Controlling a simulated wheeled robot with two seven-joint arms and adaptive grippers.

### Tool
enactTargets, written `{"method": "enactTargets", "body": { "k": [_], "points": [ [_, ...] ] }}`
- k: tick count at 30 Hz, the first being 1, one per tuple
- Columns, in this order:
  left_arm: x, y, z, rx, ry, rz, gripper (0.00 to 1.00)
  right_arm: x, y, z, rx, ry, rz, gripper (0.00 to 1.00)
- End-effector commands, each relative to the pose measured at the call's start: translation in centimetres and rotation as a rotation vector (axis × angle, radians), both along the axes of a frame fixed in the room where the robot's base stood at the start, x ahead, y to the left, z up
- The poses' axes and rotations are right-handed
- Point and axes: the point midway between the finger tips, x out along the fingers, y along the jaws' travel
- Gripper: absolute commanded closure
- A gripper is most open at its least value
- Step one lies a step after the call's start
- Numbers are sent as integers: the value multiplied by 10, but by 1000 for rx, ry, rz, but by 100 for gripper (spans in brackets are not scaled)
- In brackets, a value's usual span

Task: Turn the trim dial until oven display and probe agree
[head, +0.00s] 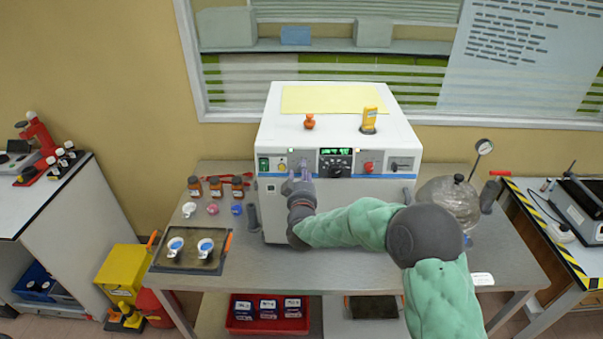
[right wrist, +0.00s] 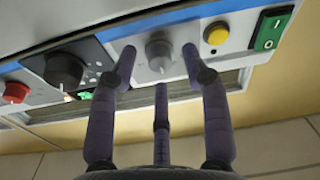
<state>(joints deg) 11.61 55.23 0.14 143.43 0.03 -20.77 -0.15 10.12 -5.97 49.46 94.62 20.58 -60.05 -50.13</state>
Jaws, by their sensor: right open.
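The white oven (head: 380,120) stands on the bench, its front panel facing me. A dark display (head: 335,152) with small green digits sits above a black knob; the digits are too small to read. A yellow handheld device (head: 369,120), perhaps the probe reader, stands on top. My right gripper (head: 299,174) is at the panel, left of the display. In the right wrist view, its open fingers (right wrist: 158,53) straddle a grey dial (right wrist: 159,52), with gaps visible beside it. I cannot tell contact or read any dial label. My left gripper is out of view.
Beside the grey dial are a yellow button (right wrist: 216,33), a green switch (right wrist: 271,30) and a black knob (right wrist: 65,69); a red knob (right wrist: 15,92) is farther off. Brown bottles (head: 216,187) and a tray (head: 178,260) stand left, a glass vessel (head: 450,198) right.

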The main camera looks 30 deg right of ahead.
Motion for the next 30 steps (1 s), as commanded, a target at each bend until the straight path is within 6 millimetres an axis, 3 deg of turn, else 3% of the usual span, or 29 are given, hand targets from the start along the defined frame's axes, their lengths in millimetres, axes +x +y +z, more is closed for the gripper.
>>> {"method": "enactTargets", "body": {
  "k": [12,17,18,30],
  "points": [
    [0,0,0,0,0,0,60,7,-4,0,0,0,0,52],
    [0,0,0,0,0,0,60,7,-4,0,0,0,0,98],
    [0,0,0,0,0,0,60,7,-4,0,0,0,1,100],
    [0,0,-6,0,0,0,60,7,-3,-2,38,-22,-7,100]
  ]
}}
